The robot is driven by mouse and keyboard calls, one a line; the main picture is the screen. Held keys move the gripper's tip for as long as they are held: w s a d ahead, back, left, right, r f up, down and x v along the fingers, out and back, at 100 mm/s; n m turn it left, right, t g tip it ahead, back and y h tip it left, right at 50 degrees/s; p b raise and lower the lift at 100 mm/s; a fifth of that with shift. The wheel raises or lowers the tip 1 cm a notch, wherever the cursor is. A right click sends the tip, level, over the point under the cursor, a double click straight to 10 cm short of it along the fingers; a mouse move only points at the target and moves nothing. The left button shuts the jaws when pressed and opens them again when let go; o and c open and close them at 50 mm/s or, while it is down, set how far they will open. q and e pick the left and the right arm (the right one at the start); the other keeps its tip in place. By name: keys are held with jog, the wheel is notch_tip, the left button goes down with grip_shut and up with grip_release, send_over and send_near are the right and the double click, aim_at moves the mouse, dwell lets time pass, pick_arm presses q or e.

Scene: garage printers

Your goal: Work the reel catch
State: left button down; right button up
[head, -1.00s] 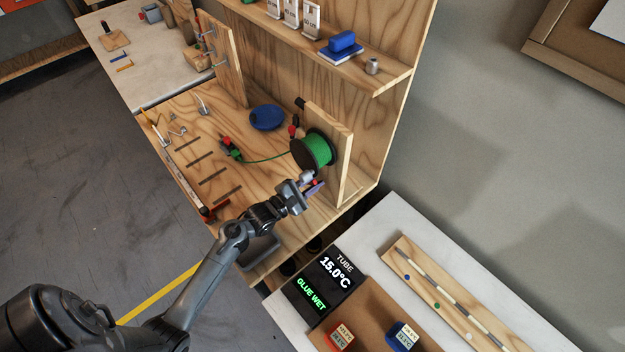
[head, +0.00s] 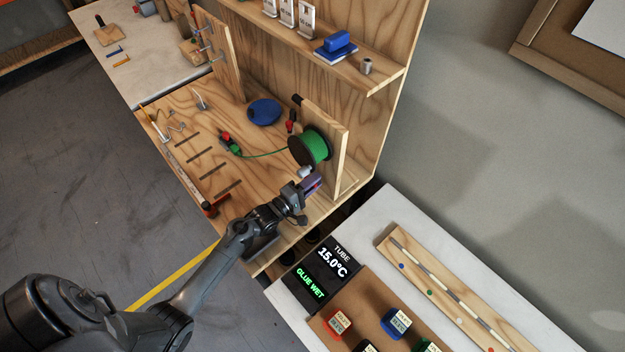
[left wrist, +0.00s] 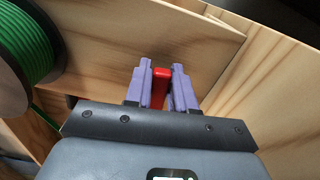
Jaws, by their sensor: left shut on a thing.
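The green reel (head: 314,147) with black flanges is mounted on the upright wooden board (head: 335,150); it also shows at the left of the left wrist view (left wrist: 28,45). A red catch piece (left wrist: 161,88) stands between the two purple fingers of my left gripper (left wrist: 163,86), by the board's lower part. My left gripper (head: 312,185) is shut on this red piece, below and to the right of the reel in the head view. The fingers hide most of the piece in the head view. My right gripper is not in view.
Green filament runs left from the reel to a red-and-green part (head: 230,145). A blue disc (head: 264,112) lies behind it on the bench. A shelf (head: 330,60) overhangs at the back. A white table with a black display (head: 322,270) reading "GLUE WET" stands at front right.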

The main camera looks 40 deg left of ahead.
pick_arm(q)
jog(key=shift+f+m, duration=0.1)
jog(key=shift+m, duration=0.2)
jog(key=c, duration=1)
grip_release()
jog(key=shift+c, duration=0.2)
